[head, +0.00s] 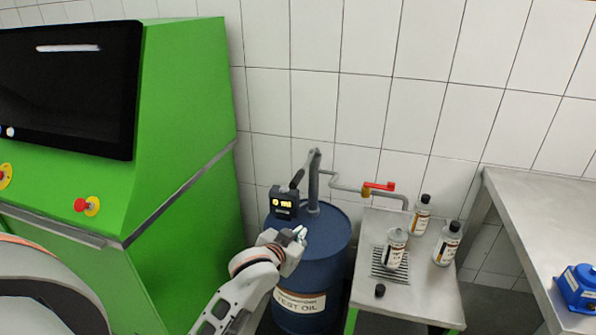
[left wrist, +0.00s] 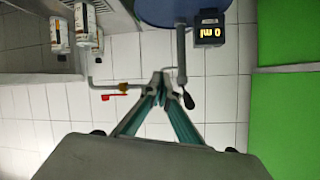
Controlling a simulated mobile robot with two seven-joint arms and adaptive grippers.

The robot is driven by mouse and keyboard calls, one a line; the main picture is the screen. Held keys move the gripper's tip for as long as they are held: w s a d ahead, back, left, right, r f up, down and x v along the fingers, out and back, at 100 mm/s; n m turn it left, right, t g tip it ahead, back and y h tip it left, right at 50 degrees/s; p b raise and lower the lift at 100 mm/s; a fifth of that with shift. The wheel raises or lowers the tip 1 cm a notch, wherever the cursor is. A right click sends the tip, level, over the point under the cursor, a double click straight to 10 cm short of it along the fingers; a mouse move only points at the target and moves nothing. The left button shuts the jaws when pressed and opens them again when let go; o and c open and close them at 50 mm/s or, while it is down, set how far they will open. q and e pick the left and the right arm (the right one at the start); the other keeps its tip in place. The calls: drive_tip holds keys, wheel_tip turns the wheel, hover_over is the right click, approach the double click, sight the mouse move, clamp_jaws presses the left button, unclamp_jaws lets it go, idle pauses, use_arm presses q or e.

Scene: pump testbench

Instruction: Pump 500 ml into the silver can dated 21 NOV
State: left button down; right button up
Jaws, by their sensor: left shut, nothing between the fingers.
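A blue drum (head: 325,255) labelled TEST OIL carries a grey hand pump (head: 314,185) with a black-gripped lever (head: 297,179). Its display (head: 284,204) is lit; in the left wrist view the display (left wrist: 208,28) appears inverted and reads 0 ml. A can (head: 395,250) without a black cap stands upright on the drain grate. Two capped cans (head: 421,216) (head: 447,244) stand right of it; their dates are too small to read. My left gripper (head: 300,235) is shut and empty, in front of the drum below the display. My right gripper is out of view.
A loose black cap (head: 380,290) lies on the steel stand (head: 425,298). A pipe with a red valve handle (head: 380,186) runs from the pump toward the stand. A green cabinet (head: 185,100) is left, a steel table (head: 545,205) with a blue box (head: 581,288) right.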

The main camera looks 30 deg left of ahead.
use_arm(q)
drive_tip(key=w+a+r+n+y, duration=0.1)
drive_tip(key=w+a+r, duration=0.1)
drive_tip(key=r, duration=0.6)
drive_tip(key=w+a+r+n+y+p, duration=0.1)
drive_tip(key=w+a+r, duration=0.2)
drive_tip(key=r, duration=0.5)
drive_tip(key=shift+w+r+t, duration=0.2)
drive_tip(key=shift+r+t, duration=0.05)
drive_tip(key=shift+t, duration=0.05)
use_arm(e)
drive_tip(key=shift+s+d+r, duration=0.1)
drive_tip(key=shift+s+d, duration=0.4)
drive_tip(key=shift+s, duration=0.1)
use_arm(q)
drive_tip(key=shift+a, duration=0.1)
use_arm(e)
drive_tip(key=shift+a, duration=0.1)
